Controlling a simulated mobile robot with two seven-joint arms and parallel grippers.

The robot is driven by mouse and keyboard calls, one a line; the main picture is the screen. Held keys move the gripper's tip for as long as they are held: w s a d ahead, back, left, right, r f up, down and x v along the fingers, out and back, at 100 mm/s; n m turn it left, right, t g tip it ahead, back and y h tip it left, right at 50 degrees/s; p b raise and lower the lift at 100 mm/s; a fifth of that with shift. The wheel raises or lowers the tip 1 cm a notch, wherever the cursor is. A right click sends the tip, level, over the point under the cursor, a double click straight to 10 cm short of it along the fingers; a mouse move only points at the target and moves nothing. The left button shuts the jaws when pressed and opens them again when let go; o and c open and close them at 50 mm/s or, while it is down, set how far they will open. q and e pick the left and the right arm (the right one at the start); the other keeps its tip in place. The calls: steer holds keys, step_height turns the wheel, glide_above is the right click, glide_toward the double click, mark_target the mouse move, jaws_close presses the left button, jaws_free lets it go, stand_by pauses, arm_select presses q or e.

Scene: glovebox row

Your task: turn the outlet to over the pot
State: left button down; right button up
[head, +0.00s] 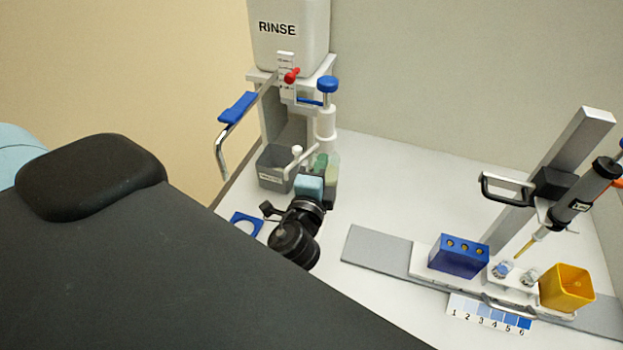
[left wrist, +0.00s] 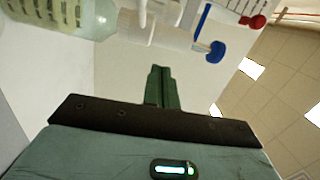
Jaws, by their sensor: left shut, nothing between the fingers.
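The outlet looks to be the thin white arm (head: 302,157) on the white post with the blue knob (head: 327,85). Its free end reaches left, over or close to the grey bin (head: 273,168). A clear jar with pale green contents (head: 332,172) stands behind my left gripper (head: 320,161), partly hidden; it also shows in the left wrist view (left wrist: 62,15). Which vessel is the pot I cannot tell for sure. My left gripper's green fingers (left wrist: 162,88) are shut and empty, close to the outlet post; contact is unclear. My right gripper is out of view.
The RINSE tank (head: 290,38), with a red tap (head: 291,76) and blue lever (head: 238,107), stands behind. A rail (head: 375,248) with a blue block (head: 459,256) and yellow cup (head: 567,288) is at right.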

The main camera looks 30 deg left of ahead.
mark_target(302, 157)
arm_select(q)
steer(key=a, duration=0.1)
steer(key=a+p, duration=0.1)
steer(key=a, duration=0.2)
steer(key=shift+w+a+f, duration=0.1)
steer(key=shift+w+a, duration=0.05)
steer(key=shift+w, duration=0.25)
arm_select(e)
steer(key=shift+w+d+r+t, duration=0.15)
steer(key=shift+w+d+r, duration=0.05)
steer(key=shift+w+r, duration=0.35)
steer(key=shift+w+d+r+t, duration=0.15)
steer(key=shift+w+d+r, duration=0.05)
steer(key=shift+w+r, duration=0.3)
arm_select(q)
steer(key=shift+s+a, duration=0.1)
